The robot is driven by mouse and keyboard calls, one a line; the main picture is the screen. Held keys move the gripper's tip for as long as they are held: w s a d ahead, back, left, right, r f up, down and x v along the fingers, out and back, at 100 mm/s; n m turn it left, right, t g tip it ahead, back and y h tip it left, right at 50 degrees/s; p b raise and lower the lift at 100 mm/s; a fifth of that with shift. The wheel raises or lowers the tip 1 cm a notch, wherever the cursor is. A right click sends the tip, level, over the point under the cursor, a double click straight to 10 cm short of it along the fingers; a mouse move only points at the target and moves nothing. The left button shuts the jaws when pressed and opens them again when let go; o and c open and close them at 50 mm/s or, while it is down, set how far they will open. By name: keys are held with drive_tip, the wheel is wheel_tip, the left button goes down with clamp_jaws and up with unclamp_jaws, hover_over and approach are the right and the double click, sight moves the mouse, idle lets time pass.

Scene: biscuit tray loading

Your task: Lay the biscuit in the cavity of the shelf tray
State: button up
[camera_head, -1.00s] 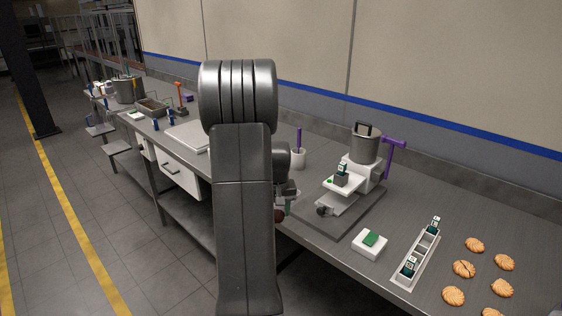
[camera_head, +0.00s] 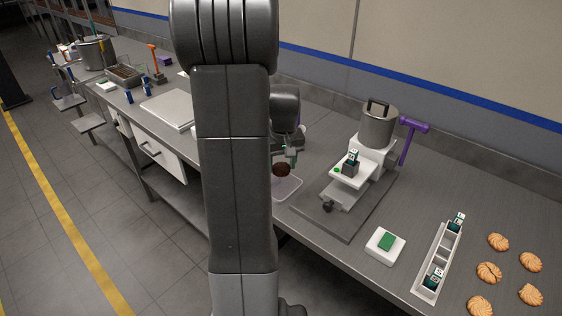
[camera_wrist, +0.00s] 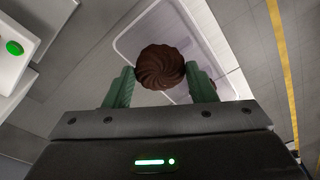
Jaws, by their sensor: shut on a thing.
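My gripper (camera_wrist: 161,82) is shut on a dark brown, swirled biscuit (camera_wrist: 160,66), held between its two green fingers. In the head view the biscuit (camera_head: 281,169) hangs below my gripper (camera_head: 290,158), partly behind my arm. A pale, see-through shelf tray (camera_head: 289,190) lies under it near the bench's front edge, its left part hidden by my arm. In the wrist view the tray's pale rim (camera_wrist: 126,46) shows behind the biscuit, which seems above it and apart from it. A small dark brown patch shows by the right finger; I cannot tell what it is.
Right of the tray stands a machine with a metal pot (camera_head: 378,127) on a dark base plate (camera_head: 331,217). Farther right are a white block with a green pad (camera_head: 385,246), a narrow divided holder (camera_head: 425,290) and several golden biscuits (camera_head: 498,242).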

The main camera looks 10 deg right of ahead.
sight(281, 192)
drive_tip(key=shift+f+b, duration=3.2)
drive_tip(key=shift+f, duration=1.1)
drive_tip(key=shift+f, duration=0.2)
drive_tip(key=shift+o, duration=1.7)
drive_tip(key=shift+r, duration=0.15)
drive_tip(key=shift+r+p, duration=1.55)
drive_tip(key=shift+r, duration=0.6)
